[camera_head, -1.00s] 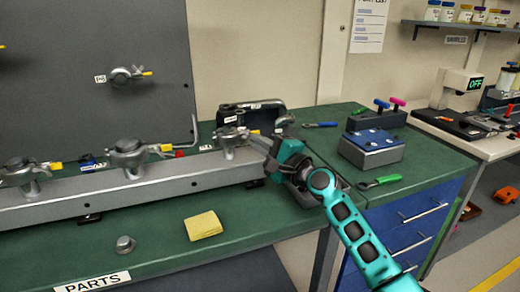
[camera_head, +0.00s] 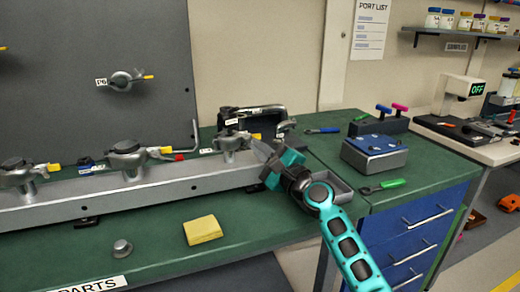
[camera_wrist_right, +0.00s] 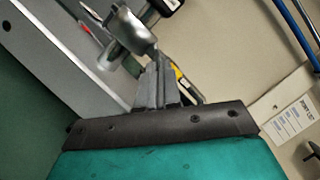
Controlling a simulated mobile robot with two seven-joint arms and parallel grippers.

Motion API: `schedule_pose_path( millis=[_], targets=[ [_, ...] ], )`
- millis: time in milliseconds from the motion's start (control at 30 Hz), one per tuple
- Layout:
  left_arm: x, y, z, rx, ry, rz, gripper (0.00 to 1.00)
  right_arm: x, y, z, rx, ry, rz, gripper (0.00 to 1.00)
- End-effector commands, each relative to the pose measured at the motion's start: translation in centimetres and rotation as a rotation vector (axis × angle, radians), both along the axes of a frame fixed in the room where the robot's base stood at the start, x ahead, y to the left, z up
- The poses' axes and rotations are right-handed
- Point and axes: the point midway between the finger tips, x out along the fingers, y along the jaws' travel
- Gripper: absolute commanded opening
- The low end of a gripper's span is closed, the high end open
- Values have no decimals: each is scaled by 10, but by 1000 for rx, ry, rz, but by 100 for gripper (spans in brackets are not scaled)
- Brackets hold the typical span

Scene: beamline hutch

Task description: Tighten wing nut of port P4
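Three clamp ports stand on a grey rail (camera_head: 150,190) on the green bench. The rightmost rail port (camera_head: 229,143) is nearest my right gripper (camera_head: 262,150); I cannot read its label, so I cannot confirm it is P4. In the right wrist view, my right gripper (camera_wrist_right: 158,65) has its fingers close together, pointing at a metal clamp port (camera_wrist_right: 130,40). A yellow-tipped wing nut handle (camera_wrist_right: 186,85) shows just beside and partly behind the fingers. No gap shows between the fingers; whether they touch the port is unclear. My left gripper is out of view.
A yellow sponge (camera_head: 203,229) and a small round metal part (camera_head: 122,247) lie in front of the rail. A grey tray (camera_head: 328,183) sits beside my right wrist. A blue-topped block (camera_head: 375,150) and a green-handled tool (camera_head: 390,184) are to the right.

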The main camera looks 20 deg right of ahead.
Motion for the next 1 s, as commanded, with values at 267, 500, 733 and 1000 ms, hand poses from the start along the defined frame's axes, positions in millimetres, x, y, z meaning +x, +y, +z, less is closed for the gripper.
schedule_pose_path(
  millis=[267,500,733,1000],
  targets=[
    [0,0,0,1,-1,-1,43,0,0,-2,-3,3,2,15],
    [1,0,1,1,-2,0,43,-3,-1,-2,-2,2,0,15],
    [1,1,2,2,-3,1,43,-30,-11,-9,-4,4,1,15],
    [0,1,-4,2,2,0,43,-82,-31,-23,-5,4,0,15]
  ],
)
